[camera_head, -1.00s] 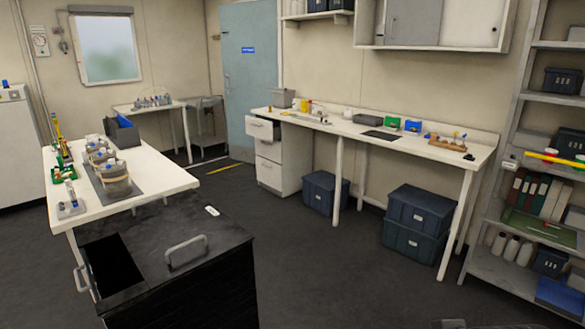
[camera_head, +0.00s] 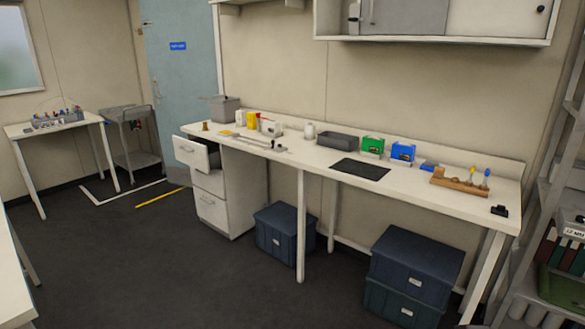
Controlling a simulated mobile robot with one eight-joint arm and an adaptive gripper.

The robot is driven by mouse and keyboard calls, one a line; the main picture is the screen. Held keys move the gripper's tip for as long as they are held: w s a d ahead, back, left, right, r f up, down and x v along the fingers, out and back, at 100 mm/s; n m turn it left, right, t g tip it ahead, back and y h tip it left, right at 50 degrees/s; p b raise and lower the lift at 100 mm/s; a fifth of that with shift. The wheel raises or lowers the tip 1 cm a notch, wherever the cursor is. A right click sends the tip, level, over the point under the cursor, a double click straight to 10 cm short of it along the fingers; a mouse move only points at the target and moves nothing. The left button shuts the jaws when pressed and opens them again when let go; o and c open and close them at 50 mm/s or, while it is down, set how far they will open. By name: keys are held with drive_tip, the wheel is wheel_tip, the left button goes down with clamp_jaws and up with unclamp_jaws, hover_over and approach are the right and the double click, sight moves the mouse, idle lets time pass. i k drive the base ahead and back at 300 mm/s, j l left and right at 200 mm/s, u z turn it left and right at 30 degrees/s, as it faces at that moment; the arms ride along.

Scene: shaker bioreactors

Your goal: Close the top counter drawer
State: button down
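The top counter drawer (camera_head: 190,152) is white with a small handle on its front. It is pulled out from the drawer unit under the left end of the long white counter (camera_head: 316,157). The lower drawers (camera_head: 211,208) of the unit look shut. My gripper is not in view, so whether it is open or shut does not show.
Shelving (camera_head: 560,210) stands at the right edge. A white table edge (camera_head: 10,275) shows at lower left. The dark floor (camera_head: 170,270) before the drawers is clear.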

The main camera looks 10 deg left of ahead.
sight(204, 155)
drive_tip(key=i+j+u, duration=0.25)
drive_tip(key=i+u, duration=1.05)
drive_tip(key=i+l+u, duration=0.2)
drive_tip(key=i+u, duration=0.2)
drive_tip(key=i+z, duration=0.1)
drive_tip(key=i, duration=0.45)
drive_tip(key=i+z, duration=0.15)
drive_tip(key=i, duration=0.45)
drive_tip(key=i+j+z, duration=0.1)
drive_tip(key=i, duration=0.45)
drive_tip(key=i+j+z, duration=0.1)
drive_tip(key=i, duration=0.45)
drive_tip(key=i+l, duration=0.15)
drive_tip(key=i, duration=1.2)
